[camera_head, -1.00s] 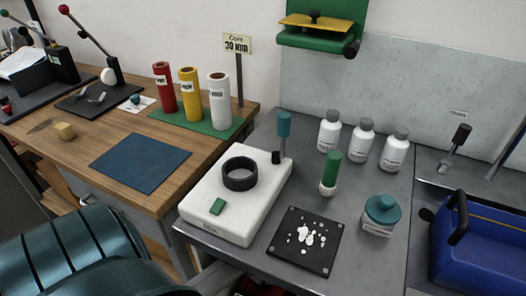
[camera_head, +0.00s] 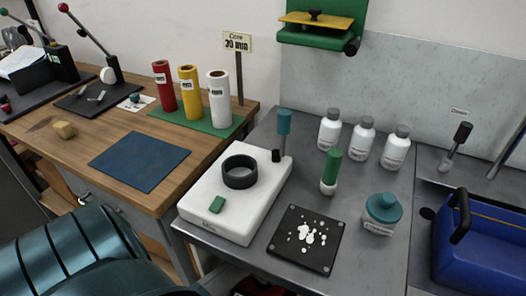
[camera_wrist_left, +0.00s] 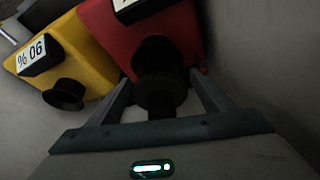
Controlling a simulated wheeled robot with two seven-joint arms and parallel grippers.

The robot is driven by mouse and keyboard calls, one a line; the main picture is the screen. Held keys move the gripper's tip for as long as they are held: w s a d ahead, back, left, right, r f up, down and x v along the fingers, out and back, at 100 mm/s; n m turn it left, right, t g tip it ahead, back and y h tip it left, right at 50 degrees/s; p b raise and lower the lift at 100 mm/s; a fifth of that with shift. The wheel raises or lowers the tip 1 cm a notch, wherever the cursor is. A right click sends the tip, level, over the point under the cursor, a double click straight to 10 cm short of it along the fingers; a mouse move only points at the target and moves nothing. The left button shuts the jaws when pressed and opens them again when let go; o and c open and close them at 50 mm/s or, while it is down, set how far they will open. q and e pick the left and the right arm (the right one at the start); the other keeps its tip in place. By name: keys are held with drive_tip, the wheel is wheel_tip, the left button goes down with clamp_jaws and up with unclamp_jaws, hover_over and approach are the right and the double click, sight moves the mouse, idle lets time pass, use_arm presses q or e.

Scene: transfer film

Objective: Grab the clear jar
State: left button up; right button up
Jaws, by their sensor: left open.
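A squat jar with a teal lid (camera_head: 382,212) and a pale, labelled body stands upright on the grey bench, right of the black speckled plate. It is the nearest match to the clear jar, though I cannot tell how clear its body is. In the left wrist view my left gripper (camera_wrist_left: 160,88) is open, its fingers on either side of a black knob on a red block (camera_wrist_left: 185,30). I cannot tell whether they touch it. The jar does not show in that view. My right gripper is not in view.
A green-handled tool (camera_head: 331,168) stands left of the jar, with white bottles (camera_head: 362,141) behind. A blue bin (camera_head: 485,245) is at the right. A white device with a black ring (camera_head: 215,222) is at the left. A yellow block (camera_wrist_left: 60,60) shows in the wrist view.

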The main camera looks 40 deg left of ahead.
use_arm(q)
drive_tip(key=shift+c, duration=0.4)
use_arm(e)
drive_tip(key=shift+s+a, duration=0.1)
use_arm(q)
drive_tip(key=c, duration=1.6)
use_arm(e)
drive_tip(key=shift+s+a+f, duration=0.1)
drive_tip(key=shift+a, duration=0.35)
use_arm(q)
drive_tip(key=shift+r, duration=0.15)
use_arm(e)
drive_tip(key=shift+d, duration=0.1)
